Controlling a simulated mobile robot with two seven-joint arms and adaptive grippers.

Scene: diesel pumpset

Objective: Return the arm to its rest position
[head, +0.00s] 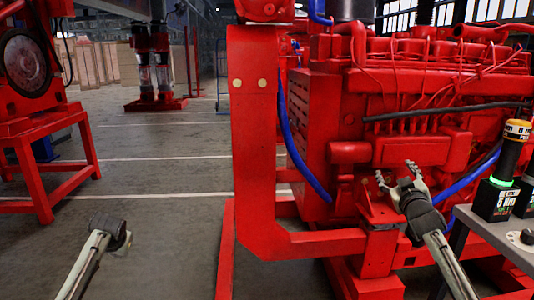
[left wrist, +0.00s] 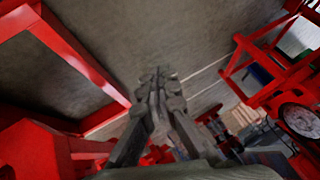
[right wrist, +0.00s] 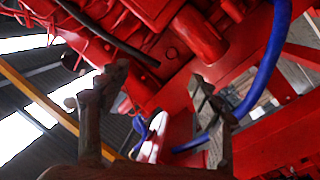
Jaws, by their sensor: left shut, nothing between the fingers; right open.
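My right gripper (head: 398,180) is open and empty in the head view, in front of the lower part of the red engine (head: 440,75). In the right wrist view its two fingers (right wrist: 158,105) stand wide apart, with red engine parts and a blue hose (right wrist: 265,75) beyond them. My left arm shows at the lower left of the head view, and its gripper is hard to make out there. In the left wrist view the left gripper (left wrist: 158,95) is shut with its fingers together and nothing between them, above grey floor.
A red upright post (head: 255,140) stands in the middle, between my arms. A grey table (head: 490,237) at the right bears a black and yellow tool (head: 505,170) with a green light. A red stand (head: 45,170) is at the far left. Open floor (head: 160,200) lies between.

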